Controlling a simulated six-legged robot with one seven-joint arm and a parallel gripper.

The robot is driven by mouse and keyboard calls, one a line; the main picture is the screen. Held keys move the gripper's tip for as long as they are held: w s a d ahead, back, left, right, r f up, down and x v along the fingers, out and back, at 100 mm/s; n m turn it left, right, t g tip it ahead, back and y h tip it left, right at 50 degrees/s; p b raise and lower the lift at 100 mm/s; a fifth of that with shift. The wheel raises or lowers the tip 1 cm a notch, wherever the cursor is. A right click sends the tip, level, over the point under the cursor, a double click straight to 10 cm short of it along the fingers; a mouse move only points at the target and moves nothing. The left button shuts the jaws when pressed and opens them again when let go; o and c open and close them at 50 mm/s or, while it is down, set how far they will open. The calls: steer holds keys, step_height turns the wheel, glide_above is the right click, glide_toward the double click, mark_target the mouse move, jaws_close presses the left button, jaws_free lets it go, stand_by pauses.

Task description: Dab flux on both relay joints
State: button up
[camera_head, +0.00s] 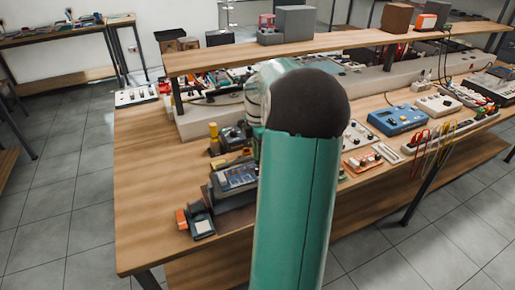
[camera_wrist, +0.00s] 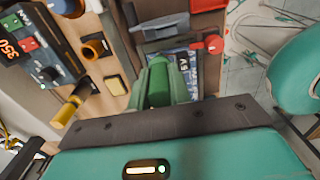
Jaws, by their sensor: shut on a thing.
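My gripper (camera_wrist: 158,88) is shut on a green cylinder, perhaps a flux pen (camera_wrist: 159,82), in the wrist view. Just beyond it lies a dark blue board with white markings (camera_wrist: 184,62), partly covered by my fingers and the cylinder. In the head view, what looks like the same board (camera_head: 236,177) sits on a dark holder near the table's front left edge. My arm hides the gripper in the head view. I cannot make out the relay joints, nor whether the cylinder's tip touches the board.
Red parts (camera_wrist: 209,45) flank the board's right. The wooden table (camera_head: 145,190) is bare at its left end.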

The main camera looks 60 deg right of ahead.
steer(key=shift+f, duration=0.45)
stand_by(0.5)
steer(key=shift+r, duration=0.1)
stand_by(0.6)
steer(key=shift+r, duration=2.2)
steer(key=shift+w, duration=0.1)
